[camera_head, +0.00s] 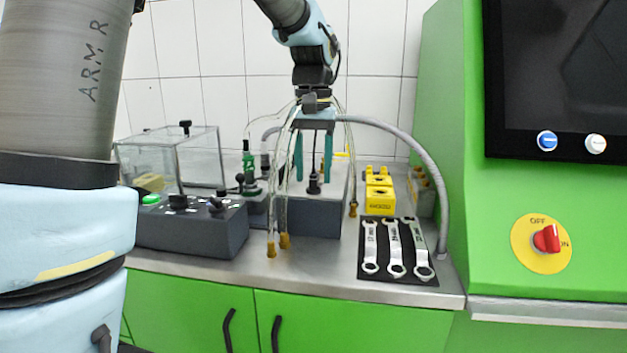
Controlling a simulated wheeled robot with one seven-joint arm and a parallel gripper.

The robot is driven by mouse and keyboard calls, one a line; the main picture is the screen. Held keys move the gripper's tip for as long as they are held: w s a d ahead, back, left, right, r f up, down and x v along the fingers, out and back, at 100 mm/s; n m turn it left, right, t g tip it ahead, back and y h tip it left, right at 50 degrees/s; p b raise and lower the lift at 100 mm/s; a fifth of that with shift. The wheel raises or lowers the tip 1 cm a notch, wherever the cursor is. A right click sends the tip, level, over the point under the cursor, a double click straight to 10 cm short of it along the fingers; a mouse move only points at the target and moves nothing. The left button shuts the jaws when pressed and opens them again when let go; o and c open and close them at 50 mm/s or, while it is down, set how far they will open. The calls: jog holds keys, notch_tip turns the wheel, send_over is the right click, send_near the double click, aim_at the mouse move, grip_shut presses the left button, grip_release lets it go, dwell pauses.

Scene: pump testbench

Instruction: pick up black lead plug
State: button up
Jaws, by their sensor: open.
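A black plug (314,184) stands upright at the top of a grey box (308,220) on the bench, with a thin dark lead rising from it. It appears to be the black lead plug. My gripper (313,174) points down over it, its two teal fingers open, one on the left and one on the right of the lead. The fingertips are around the height of the plug's upper part. I cannot tell whether either finger touches it.
Thin leads with brass-coloured ends (285,241) hang in front of the box. To the right are yellow blocks (380,199), a grey hose (431,180) and a black mat with wrenches (396,247). To the left are a control box (190,229) and a clear case (170,160).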

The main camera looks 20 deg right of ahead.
jog(key=shift+f, duration=0.6)
grip_shut()
